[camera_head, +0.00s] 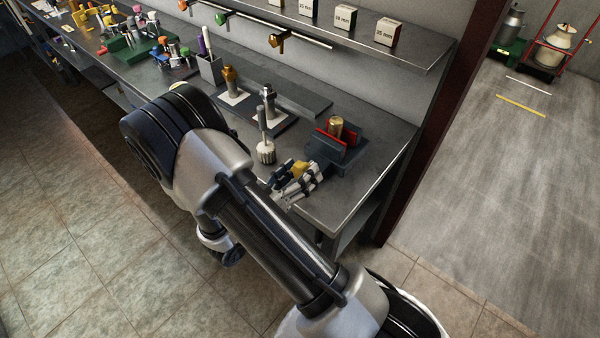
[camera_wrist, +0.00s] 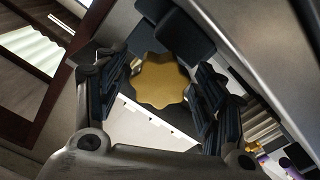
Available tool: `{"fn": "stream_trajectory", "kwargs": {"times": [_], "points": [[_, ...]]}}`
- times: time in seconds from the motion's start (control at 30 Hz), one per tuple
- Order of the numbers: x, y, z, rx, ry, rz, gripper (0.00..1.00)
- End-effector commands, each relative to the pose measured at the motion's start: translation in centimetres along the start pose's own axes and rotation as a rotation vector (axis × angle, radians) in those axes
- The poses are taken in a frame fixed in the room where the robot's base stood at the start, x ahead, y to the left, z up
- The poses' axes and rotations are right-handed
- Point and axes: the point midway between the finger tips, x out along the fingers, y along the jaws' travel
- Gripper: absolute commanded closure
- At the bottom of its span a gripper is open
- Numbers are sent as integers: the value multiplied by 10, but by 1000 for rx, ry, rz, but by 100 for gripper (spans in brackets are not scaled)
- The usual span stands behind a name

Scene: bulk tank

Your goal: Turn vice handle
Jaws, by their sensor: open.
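The vice (camera_head: 350,153) is a dark blue-grey block with red jaw faces near the right end of the bench. A brass cylindrical piece (camera_head: 335,127) stands between its jaws. Its yellow handle (camera_head: 299,168) is on the side facing my arm and is partly covered by my gripper (camera_head: 294,184). In the wrist view the handle is a star-shaped yellow knob (camera_wrist: 160,80), with the dark vice body (camera_wrist: 182,38) behind it. My gripper (camera_wrist: 161,92) is open, its dark finger pads on either side of the knob. I cannot tell whether they touch it.
A shelf (camera_head: 408,56) with small labelled boxes hangs above. A dark red post (camera_head: 432,120) stands beyond the bench's right end.

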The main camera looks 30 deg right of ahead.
Motion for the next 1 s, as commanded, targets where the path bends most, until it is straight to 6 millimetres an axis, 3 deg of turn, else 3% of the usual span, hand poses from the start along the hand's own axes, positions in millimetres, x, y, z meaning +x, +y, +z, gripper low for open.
{"fn": "stream_trajectory", "kwargs": {"times": [0.2, 0.33, 0.73, 1.0], "points": [[-1, 0, 0, 0, 0, -1, 36], [-12, -1, 0, 0, 1, -3, 36], [-93, -1, 0, 1, 3, -6, 36], [-119, 0, 0, 0, 0, -1, 36]]}}
